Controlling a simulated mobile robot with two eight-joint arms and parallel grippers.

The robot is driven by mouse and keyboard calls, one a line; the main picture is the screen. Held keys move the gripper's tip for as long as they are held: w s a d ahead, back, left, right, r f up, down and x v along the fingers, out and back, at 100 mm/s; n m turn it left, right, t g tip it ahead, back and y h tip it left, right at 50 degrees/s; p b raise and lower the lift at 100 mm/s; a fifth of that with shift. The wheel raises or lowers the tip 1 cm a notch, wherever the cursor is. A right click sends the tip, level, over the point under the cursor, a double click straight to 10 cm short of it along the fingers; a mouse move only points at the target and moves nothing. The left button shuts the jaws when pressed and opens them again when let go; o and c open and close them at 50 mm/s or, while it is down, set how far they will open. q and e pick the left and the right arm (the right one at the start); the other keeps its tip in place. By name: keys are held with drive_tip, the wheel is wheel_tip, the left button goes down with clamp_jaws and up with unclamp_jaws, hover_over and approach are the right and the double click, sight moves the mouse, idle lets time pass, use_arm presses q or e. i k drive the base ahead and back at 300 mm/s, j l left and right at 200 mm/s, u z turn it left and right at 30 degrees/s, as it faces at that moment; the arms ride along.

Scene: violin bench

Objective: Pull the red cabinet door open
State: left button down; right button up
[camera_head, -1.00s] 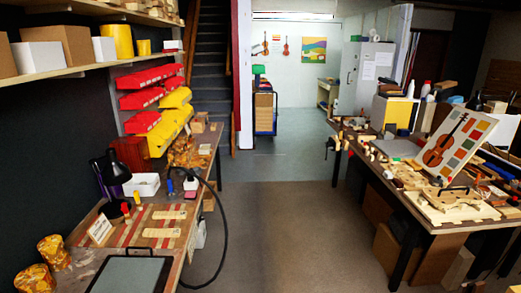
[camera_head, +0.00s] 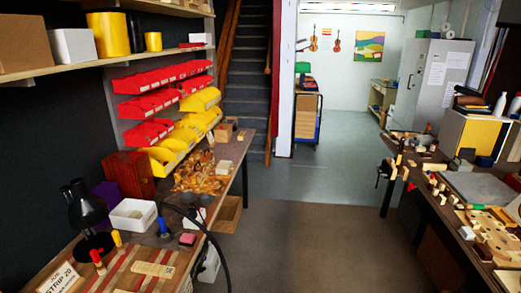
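A small reddish-brown wooden cabinet (camera_head: 130,175) stands upright on the left workbench (camera_head: 240,148), against the dark wall and below the red and yellow bins. It looks shut, but its door edges and handle are too small to make out. Neither of my grippers is in view.
A black lamp (camera_head: 84,208), a purple box (camera_head: 106,194) and a white tray (camera_head: 132,214) stand nearer on the left bench. A black hose (camera_head: 215,244) arcs over its edge. Clear floor (camera_head: 310,240) lies between it and the cluttered right bench (camera_head: 430,205).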

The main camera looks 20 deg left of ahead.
sight(142, 167)
drive_tip(key=i+u, duration=0.3)
drive_tip(key=i, duration=0.15)
drive_tip(key=i+l+u, duration=0.1)
drive_tip(key=i+u, duration=0.2)
drive_tip(key=i, duration=0.2)
drive_tip(key=i+l+u, duration=0.2)
drive_tip(key=i+u, duration=0.15)
drive_tip(key=i+l+u, duration=0.1)
drive_tip(key=i+u, duration=0.3)
drive_tip(key=i+l+u, duration=0.15)
drive_tip(key=u, duration=0.3)
drive_tip(key=i+l+u, duration=0.75)
drive_tip(key=l+u, duration=0.2)
